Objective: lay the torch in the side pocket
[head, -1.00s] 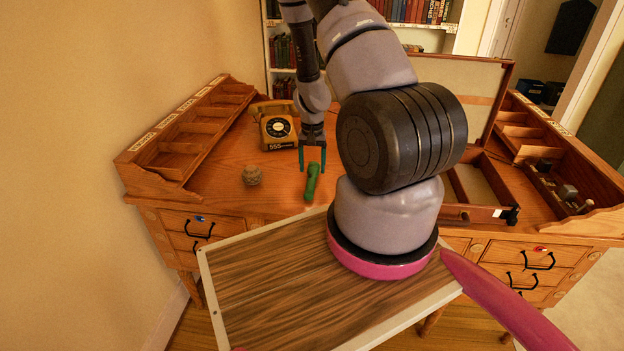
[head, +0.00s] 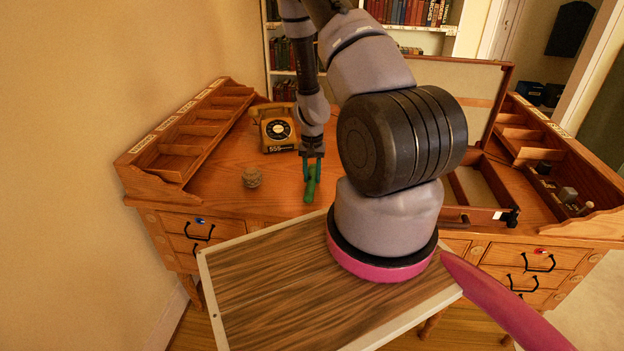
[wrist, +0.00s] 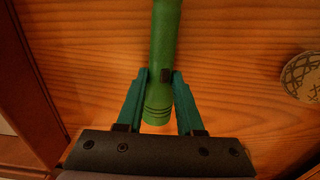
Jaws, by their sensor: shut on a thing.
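The green torch (head: 310,190) lies on the wooden desk top, near the desk's front edge. My gripper (head: 312,178) is down over it, with its teal fingers on either side of the torch's barrel. In the wrist view the torch (wrist: 163,50) runs up out of the picture, and its ringed end sits between the two fingers of my gripper (wrist: 160,80). The fingers are shut on the torch. I cannot make out a side pocket for certain; an open case (head: 480,214) with a raised lid stands on the right of the desk.
A yellow rotary telephone (head: 277,130) stands behind and left of the torch. A round patterned ball (head: 251,178) lies to its left. Divided wooden racks flank the desk at left (head: 165,152) and right (head: 530,150).

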